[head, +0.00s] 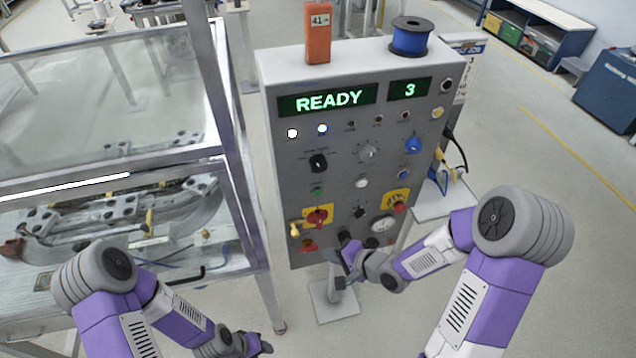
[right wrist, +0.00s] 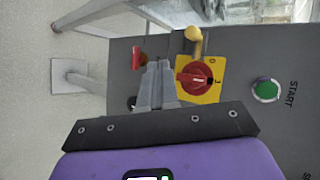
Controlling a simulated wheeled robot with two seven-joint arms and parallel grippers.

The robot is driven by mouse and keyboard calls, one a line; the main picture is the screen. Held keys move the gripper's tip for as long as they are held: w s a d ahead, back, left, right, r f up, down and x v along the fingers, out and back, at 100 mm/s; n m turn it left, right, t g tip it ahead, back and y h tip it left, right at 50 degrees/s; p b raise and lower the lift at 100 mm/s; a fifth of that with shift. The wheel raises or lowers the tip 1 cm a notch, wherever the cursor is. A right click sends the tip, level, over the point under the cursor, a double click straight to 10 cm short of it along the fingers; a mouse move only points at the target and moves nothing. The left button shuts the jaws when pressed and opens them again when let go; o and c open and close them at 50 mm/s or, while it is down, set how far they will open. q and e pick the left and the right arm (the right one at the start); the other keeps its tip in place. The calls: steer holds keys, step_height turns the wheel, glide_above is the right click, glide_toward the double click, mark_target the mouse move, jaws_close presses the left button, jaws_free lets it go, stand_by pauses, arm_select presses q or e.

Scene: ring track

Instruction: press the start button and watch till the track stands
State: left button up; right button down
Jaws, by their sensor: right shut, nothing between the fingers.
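The start button is the green one (right wrist: 265,90) labelled START in the right wrist view, to the right of my right gripper's fingers. In the head view the green button (head: 317,192) sits on the left of the grey control panel (head: 285,165). The panel's displays read READY (head: 328,100) and 3 (head: 409,90). My right gripper (head: 345,250) is shut and empty, low in front of the panel; its fingertips (right wrist: 158,72) lie beside a red switch on yellow. The track (head: 110,215) lies in curved grey pieces inside the glazed case. My left gripper (head: 258,346) is low at the bottom edge, its jaws unclear.
A red-and-yellow switch (head: 318,216) with a yellow padlock is below the green button. Other knobs and lamps crowd the panel. A blue spool (head: 409,38) and an orange box (head: 318,35) stand on top. The glazed case's metal frame (head: 228,130) borders the panel's left.

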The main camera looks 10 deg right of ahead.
mark_target(318, 192)
arm_select(q)
step_height(318, 192, up, 3)
steer(key=shift+f+p, duration=0.15)
steer(key=shift+p, duration=0.8)
arm_select(e)
step_height(318, 192, up, 10)
steer(key=m+t+y, duration=0.1)
steer(key=m, duration=0.1)
steer(key=shift+d+y, duration=0.3)
steer(key=shift+w+r, duration=0.1)
arm_select(q)
steer(key=shift+f, duration=0.1)
arm_select(e)
steer(key=w, duration=0.8)
steer(key=shift+w+a, duration=0.15)
steer(key=shift+w, duration=0.2)
